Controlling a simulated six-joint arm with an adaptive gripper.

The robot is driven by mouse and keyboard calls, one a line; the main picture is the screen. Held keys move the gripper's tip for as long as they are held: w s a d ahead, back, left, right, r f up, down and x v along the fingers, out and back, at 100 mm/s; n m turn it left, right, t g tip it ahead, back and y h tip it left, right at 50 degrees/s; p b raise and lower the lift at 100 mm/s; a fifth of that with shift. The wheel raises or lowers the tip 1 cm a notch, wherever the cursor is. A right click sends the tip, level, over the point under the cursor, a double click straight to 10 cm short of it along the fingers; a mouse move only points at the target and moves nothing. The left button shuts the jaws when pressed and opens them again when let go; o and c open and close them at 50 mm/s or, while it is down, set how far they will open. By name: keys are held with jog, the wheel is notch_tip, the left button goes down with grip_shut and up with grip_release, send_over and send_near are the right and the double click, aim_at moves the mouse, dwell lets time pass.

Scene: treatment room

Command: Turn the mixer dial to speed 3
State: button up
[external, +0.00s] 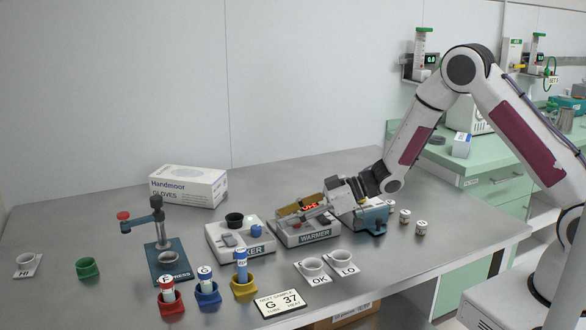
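The mixer (238,251) is a pale box on the steel table, its label partly legible as "XER". A blue knob (256,230), which looks like its dial, sits on the right of its top. A black round cup (234,220) stands at the back of its top. The dial's speed marks are too small to read. My gripper (300,208) points left over the warmer, to the right of the mixer and apart from the blue knob. Its fingers blend with the warmer behind them, so I cannot tell their opening.
The warmer (313,238), with a red-lit display, stands right of the mixer. In front are tubes in red (170,305), blue (207,295) and yellow (243,288) holders, a G 37 card (281,303) and OK and LO cups. A press (166,258) and glove box (188,187) stand left.

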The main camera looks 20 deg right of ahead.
aim_at(259, 227)
jog(key=shift+a, duration=0.1)
jog(key=shift+x, duration=3.8)
jog(key=shift+f, duration=0.1)
grip_shut()
